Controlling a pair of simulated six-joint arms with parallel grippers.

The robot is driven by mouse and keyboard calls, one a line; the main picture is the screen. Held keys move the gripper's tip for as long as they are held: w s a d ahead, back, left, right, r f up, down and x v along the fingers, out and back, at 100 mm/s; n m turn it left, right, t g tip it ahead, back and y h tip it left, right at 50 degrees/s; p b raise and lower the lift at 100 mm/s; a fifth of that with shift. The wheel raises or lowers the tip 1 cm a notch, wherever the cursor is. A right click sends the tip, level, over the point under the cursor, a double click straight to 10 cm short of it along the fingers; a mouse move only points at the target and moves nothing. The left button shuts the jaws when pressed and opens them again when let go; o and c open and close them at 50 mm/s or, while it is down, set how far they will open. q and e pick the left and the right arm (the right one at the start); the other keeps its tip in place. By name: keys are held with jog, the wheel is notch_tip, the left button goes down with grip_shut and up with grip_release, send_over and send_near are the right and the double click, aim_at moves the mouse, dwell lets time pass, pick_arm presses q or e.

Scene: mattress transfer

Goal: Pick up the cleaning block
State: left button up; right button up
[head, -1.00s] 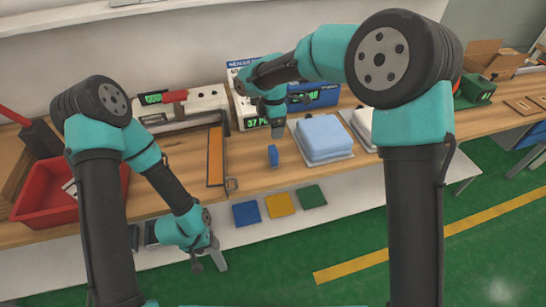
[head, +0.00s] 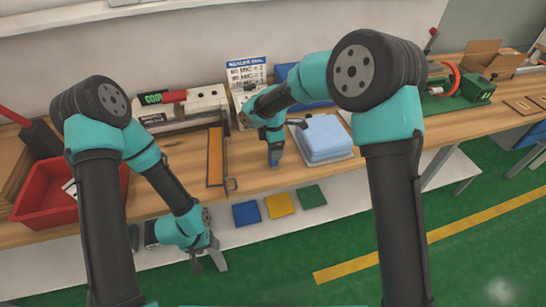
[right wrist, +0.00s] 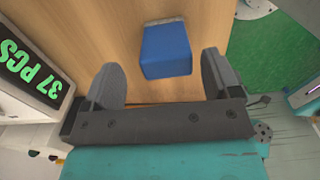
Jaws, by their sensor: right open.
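The cleaning block, a small blue block (right wrist: 166,50), stands on the wooden bench in the right wrist view. It lies just beyond and between the two open fingers of my right gripper (right wrist: 162,80), apart from both. In the head view the right gripper (head: 275,152) is directly over the blue block (head: 275,158) and hides most of it. My left gripper (head: 208,262) hangs low at the bench's front edge, away from the block; its jaw opening is unclear.
A light blue stacked pad (head: 323,138) lies close to the right of the block. A sealer (head: 180,107) and an orange strip (head: 215,157) are to the left. A red bin (head: 45,197) stands far left. Blue, yellow and green squares (head: 278,204) lie in front.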

jog(key=shift+s+f, duration=0.2)
jog(key=shift+f, duration=1.1)
jog(key=shift+s+f, duration=0.15)
jog(key=shift+f, duration=1.15)
jog(key=shift+c, duration=0.4)
jog(key=c, duration=1)
jog(key=shift+r, duration=0.1)
jog(key=shift+r, duration=1.35)
jog(key=s, duration=0.5)
jog(key=s+r, duration=0.1)
jog(key=s, duration=0.4)
jog(key=s+r, duration=0.1)
jog(key=s, duration=0.5)
jog(key=shift+r, duration=0.1)
